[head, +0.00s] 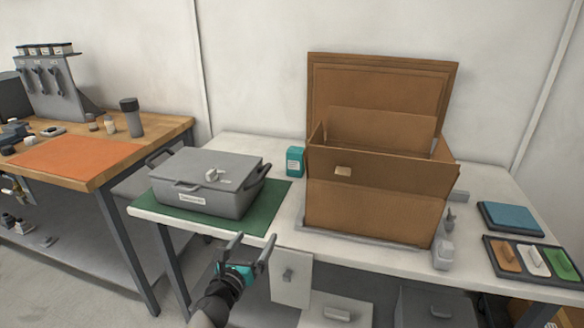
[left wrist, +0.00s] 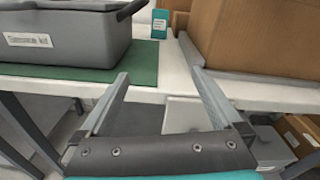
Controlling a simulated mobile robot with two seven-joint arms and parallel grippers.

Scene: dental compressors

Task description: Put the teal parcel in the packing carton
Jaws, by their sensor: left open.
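The teal parcel (head: 295,161) is a small upright box with a pale label. It stands on the white table between the grey case and the packing carton, toward the back. In the left wrist view the teal parcel (left wrist: 160,24) is at the top, beyond the fingers. The packing carton (head: 370,205) is a large brown box, open at the top, with a tall panel raised behind. Its inside floor is hidden. My left gripper (head: 253,240) is open and empty in front of the table's front edge, well short of the parcel. My right gripper is not in view.
A closed grey case (head: 210,182) with side handles sits on a green mat (head: 262,215). At right are a blue box (head: 512,217) and a dark tray (head: 497,254) with coloured items. A wooden workbench (head: 165,135) stands at left. Drawers are under the white table (head: 400,262).

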